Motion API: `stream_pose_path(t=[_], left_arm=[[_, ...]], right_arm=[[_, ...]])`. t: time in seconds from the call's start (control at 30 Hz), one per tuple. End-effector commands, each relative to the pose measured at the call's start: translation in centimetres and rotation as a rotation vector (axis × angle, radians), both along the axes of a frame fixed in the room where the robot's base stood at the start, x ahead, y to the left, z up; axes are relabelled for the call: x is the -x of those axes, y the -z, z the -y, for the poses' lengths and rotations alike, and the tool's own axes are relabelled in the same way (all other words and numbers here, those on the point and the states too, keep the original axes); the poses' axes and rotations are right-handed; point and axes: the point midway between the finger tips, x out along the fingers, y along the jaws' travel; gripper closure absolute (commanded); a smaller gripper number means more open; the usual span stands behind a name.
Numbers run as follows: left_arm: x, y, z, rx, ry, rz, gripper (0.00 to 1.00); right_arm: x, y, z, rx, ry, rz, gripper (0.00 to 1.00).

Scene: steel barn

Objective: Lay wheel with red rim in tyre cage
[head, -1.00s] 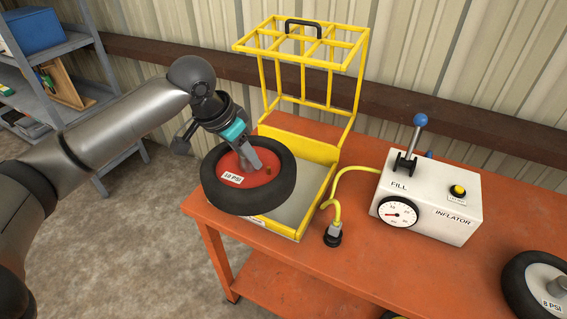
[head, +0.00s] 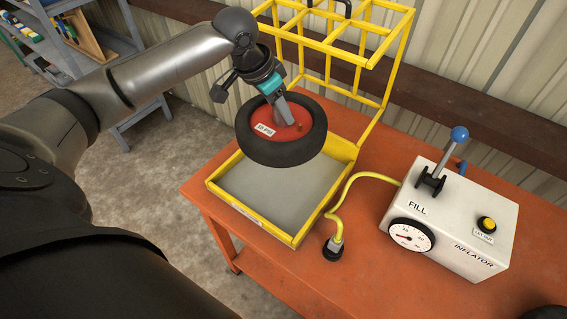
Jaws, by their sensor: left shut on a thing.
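The wheel with red rim (head: 262,127) has a black tyre and a small white label on its rim. My left gripper (head: 284,112) is shut on the wheel at its hub and holds it in the air, nearly flat. The wheel hangs over the back part of the tyre cage, covering some of its rear tray wall. The yellow tyre cage (head: 308,228) stands on the orange table with its barred lid swung up and open. Its grey floor (head: 265,190) is bare where it shows. My right gripper is not in view.
A white inflator box (head: 452,215) with a gauge and a blue-knobbed lever stands right of the cage on the orange table (head: 370,270). A yellow hose (head: 350,185) ends in a dark chuck close to the cage's right front corner. A corrugated wall is behind.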

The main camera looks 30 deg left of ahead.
Motion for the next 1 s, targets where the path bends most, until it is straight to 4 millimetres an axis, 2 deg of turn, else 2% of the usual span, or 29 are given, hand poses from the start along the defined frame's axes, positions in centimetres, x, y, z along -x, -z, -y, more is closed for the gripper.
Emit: stream_pose_path(t=[0.1, 0.4, 0.53, 0.83, 1.0], left_arm=[[0.0, 3.1, 0.0, 0.003, -0.001, 0.002, 1.00], [-0.1, 9.9, 0.1, 0.003, -0.001, 0.003, 1.00], [-0.1, 11.8, 0.1, 0.001, 0.000, 0.006, 1.00], [-0.2, 13.7, 0.0, 0.002, 0.000, 0.007, 1.00], [-0.1, 16.2, 0.1, 0.002, -0.001, 0.004, 1.00]], right_arm=[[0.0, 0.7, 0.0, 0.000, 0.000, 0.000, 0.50], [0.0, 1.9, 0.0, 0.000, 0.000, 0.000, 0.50], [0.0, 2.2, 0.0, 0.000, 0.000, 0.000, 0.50], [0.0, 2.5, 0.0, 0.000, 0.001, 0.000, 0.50], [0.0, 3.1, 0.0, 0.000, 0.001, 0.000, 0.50]])
